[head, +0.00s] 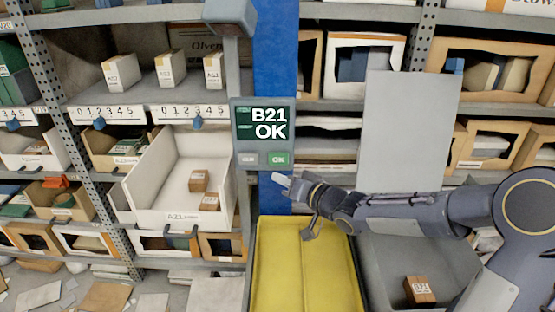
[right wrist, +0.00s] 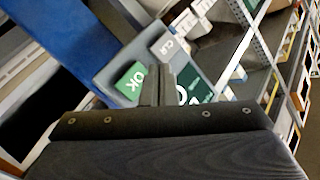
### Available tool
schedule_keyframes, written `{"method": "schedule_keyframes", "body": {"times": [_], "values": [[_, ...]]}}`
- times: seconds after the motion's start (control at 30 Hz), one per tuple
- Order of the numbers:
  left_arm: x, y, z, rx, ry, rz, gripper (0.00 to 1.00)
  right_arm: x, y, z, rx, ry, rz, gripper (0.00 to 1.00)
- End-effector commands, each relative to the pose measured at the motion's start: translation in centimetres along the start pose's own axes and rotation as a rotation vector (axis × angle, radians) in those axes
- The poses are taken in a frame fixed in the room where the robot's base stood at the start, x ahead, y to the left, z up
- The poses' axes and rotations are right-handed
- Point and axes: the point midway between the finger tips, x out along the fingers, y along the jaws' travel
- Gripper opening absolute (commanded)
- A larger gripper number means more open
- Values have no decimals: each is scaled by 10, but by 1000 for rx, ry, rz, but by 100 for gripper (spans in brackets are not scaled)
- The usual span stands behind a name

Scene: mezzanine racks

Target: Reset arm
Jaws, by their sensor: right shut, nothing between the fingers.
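My right gripper (head: 283,180) is shut and empty, in front of the blue post just below the terminal (head: 262,132). The terminal's screen reads "B21 OK", with a grey key and a green OK key (head: 279,159) under it. In the right wrist view the shut fingers (right wrist: 158,85) stand in front of the terminal, between the green OK key (right wrist: 131,82) and the dark green screen (right wrist: 195,90). I cannot tell whether the fingertips touch the terminal. My right arm reaches in from the right side. My left gripper is not in view.
A yellow container (head: 262,265) stands below my right gripper. A grey bin (head: 372,290) beside it holds a small brown box (head: 420,290). A white bin (head: 135,190) labelled A21 on the left shelf holds small brown boxes. A grey panel (head: 408,125) stands upright behind my forearm.

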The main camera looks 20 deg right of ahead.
Motion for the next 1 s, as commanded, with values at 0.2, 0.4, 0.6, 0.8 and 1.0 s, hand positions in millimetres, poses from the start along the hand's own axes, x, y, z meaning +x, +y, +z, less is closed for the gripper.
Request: {"method": "schedule_keyframes", "body": {"times": [0.2,0.4,0.6,0.8,1.0], "values": [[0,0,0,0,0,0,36,-22,5,-2,-72,-38,136,0],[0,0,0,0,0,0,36,-109,16,10,-167,-180,472,0],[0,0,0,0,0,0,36,-213,4,62,-103,-394,640,0],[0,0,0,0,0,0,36,-275,-32,127,4,-592,562,0],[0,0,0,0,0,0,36,-295,-52,156,43,-678,476,0]]}}
